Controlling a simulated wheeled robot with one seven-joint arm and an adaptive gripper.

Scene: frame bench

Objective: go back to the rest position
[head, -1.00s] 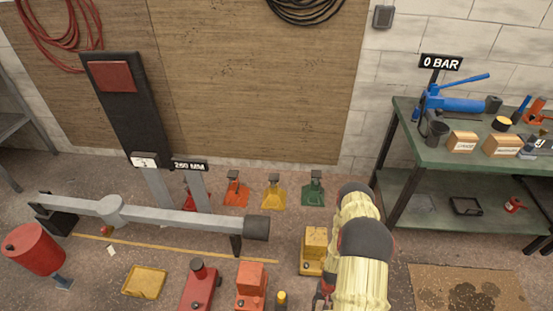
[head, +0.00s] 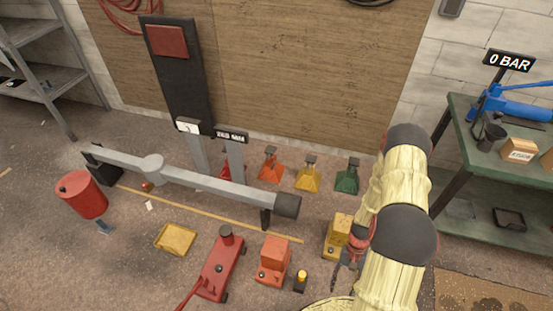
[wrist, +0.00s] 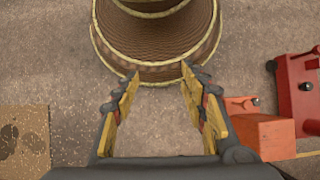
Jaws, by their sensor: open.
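My gripper (head: 350,260) is partly hidden by my padded arm in the head view, low and right of centre. In the wrist view my gripper (wrist: 160,78) is open, with two yellow-padded fingers spread apart and nothing between them. A brown ribbed round shape with yellow rims, which seems to be part of my own body, fills the top of that view beyond the fingertips. In the head view a yellow block-shaped jack (head: 337,238) stands beside my gripper; I cannot tell how far apart they are.
A red trolley jack (head: 221,268), an orange jack (head: 272,260) and a yellow tray (head: 176,239) lie on the floor left of my gripper. A grey beam (head: 200,183) stands behind them. A green bench (head: 472,150) is at the right. Stained cardboard (wrist: 24,140) lies at the wrist view's left.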

